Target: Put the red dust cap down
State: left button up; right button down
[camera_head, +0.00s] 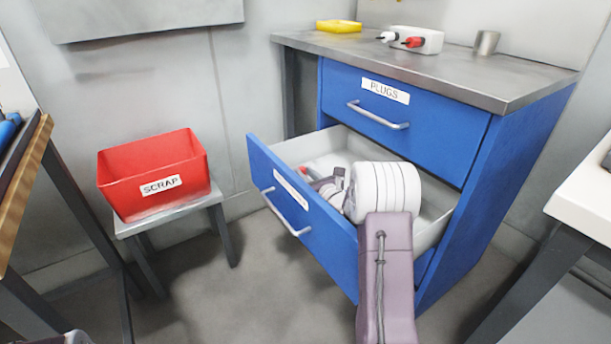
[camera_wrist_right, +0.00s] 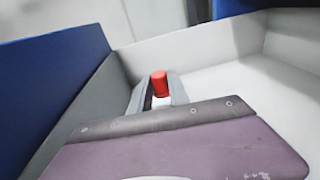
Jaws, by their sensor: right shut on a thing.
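The red dust cap (camera_wrist_right: 159,83) is a small red cylinder between the fingertips of my right gripper (camera_wrist_right: 158,90) in the right wrist view. My right gripper (camera_head: 325,184) is shut on it and is inside the open lower drawer (camera_head: 437,208) in the head view. The drawer's pale inner walls surround the gripper. Whether the cap touches the drawer floor cannot be told. My left gripper is not in view.
The blue cabinet's upper drawer, labelled PLUGS (camera_head: 385,90), is closed. On its top stand a yellow tray (camera_head: 339,26), a white box (camera_head: 427,40) with red and black fittings, and a metal cup (camera_head: 487,42). A red SCRAP bin (camera_head: 153,174) sits on a stool (camera_head: 172,217) at left.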

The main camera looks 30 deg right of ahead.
jog(key=shift+f+b, duration=0.35)
jog(key=shift+f, duration=0.05)
jog(key=c, duration=1.2)
grip_release()
jog(key=shift+r, duration=0.1)
jog(key=shift+c, duration=0.2)
